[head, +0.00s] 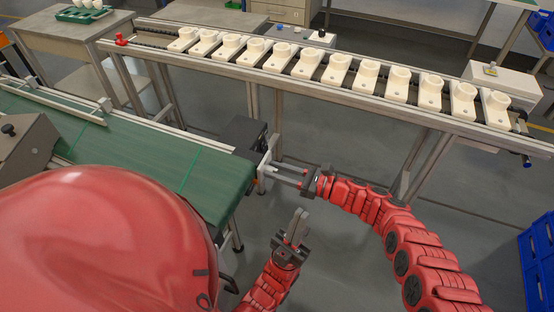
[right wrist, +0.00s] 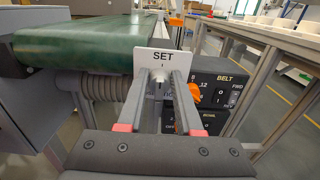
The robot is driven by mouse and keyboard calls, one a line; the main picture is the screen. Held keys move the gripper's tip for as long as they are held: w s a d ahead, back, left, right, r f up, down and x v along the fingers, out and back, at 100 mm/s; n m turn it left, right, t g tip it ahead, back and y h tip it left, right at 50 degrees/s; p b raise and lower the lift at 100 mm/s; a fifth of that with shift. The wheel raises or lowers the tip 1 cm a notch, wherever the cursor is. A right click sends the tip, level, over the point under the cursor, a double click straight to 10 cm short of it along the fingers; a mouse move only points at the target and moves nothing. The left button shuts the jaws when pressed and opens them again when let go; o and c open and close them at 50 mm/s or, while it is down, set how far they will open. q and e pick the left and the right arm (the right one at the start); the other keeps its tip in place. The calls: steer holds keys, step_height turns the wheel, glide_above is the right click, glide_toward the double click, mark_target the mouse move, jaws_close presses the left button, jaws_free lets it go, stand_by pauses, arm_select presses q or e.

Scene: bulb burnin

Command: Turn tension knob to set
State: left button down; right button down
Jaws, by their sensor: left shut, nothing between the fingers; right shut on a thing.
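The white SET plate (right wrist: 165,60) stands upright at the end of the green belt conveyor, with a short mark under its lettering. The pale tension knob (right wrist: 157,88) is just in front of it, between the fingers of my right gripper (right wrist: 160,80). In the head view my right gripper (head: 276,173) reaches leftward to the belt's end, shut on the knob. The fingers partly hide the knob, and I cannot tell how its pointer is set. My left gripper (head: 298,226) is shut and empty, pointing up, below and apart from the right one.
A dark BELT control panel (right wrist: 222,92) with an orange dial (right wrist: 210,95) is close to the right of my fingers. The green belt (head: 150,150) lies left. A rail line (head: 330,88) with several white holders runs behind. Blue crates (head: 538,262) stand far right.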

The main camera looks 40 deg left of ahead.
steer(key=shift+f, duration=0.1)
steer(key=c, duration=0.6)
jaws_free()
steer(key=p+v, duration=0.2)
steer(key=v, duration=1.5)
steer(key=shift+w+d, duration=0.1)
steer(key=shift+d, duration=0.1)
